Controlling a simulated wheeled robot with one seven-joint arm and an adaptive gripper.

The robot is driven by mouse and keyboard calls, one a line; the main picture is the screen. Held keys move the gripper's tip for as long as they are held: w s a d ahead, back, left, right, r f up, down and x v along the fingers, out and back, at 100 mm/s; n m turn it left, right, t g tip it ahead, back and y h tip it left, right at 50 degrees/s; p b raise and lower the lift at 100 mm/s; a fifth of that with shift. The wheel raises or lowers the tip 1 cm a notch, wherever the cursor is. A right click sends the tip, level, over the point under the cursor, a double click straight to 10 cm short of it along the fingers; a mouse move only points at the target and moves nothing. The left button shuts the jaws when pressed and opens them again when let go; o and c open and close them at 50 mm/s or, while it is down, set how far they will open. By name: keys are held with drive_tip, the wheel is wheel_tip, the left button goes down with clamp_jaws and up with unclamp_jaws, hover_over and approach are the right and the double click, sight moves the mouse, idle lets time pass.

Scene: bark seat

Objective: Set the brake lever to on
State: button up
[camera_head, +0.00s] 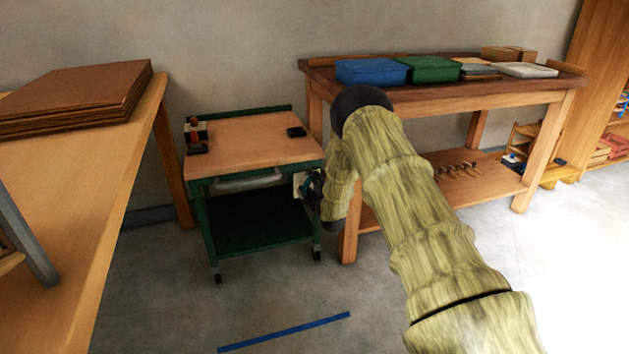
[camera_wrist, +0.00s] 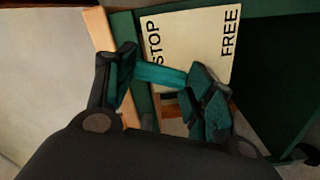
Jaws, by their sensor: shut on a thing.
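A green-framed cart (camera_head: 205,211) with a wooden top stands against the wall, and the brake's pale plate (camera_head: 298,184) is on its right side. In the wrist view, the plate (camera_wrist: 190,45) reads STOP on the left and FREE on the right. The teal brake lever (camera_wrist: 160,74) lies across the plate's lower edge, just below the word STOP. My gripper (camera_wrist: 166,77) is shut on the lever, with one finger at each end of the visible bar. In the head view, my gripper (camera_head: 313,186) is at the cart's right side, partly hidden by my arm; the lever is not clear there.
A workbench (camera_head: 440,92) with blue and green bins stands close to the right of the cart. A wooden table (camera_head: 80,200) with stacked brown boards is on the left. A blue strip (camera_head: 285,332) marks the floor in front, which is otherwise clear.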

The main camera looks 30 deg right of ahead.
drive_tip(key=shift+w+a+r+n+p, duration=0.15)
drive_tip(key=shift+a+n+p, duration=0.1)
drive_tip(key=shift+a+n, duration=0.25)
drive_tip(key=shift+a+r+n+p, duration=0.15)
drive_tip(key=shift+a+n+p, duration=0.1)
drive_tip(key=shift+n, duration=0.35)
drive_tip(key=shift+w+a+n+p, duration=0.1)
drive_tip(key=shift+a+n+p, duration=0.1)
drive_tip(key=shift+a+n, duration=0.35)
drive_tip(key=shift+w+a+n+p, duration=0.1)
drive_tip(key=shift+a+n+p, duration=0.1)
drive_tip(key=shift+n, duration=0.55)
drive_tip(key=shift+a, duration=0.1)
drive_tip(key=o, duration=1.5)
drive_tip(key=shift+c, duration=0.2)
drive_tip(key=shift+s, duration=0.1)
drive_tip(key=v, duration=1.2)
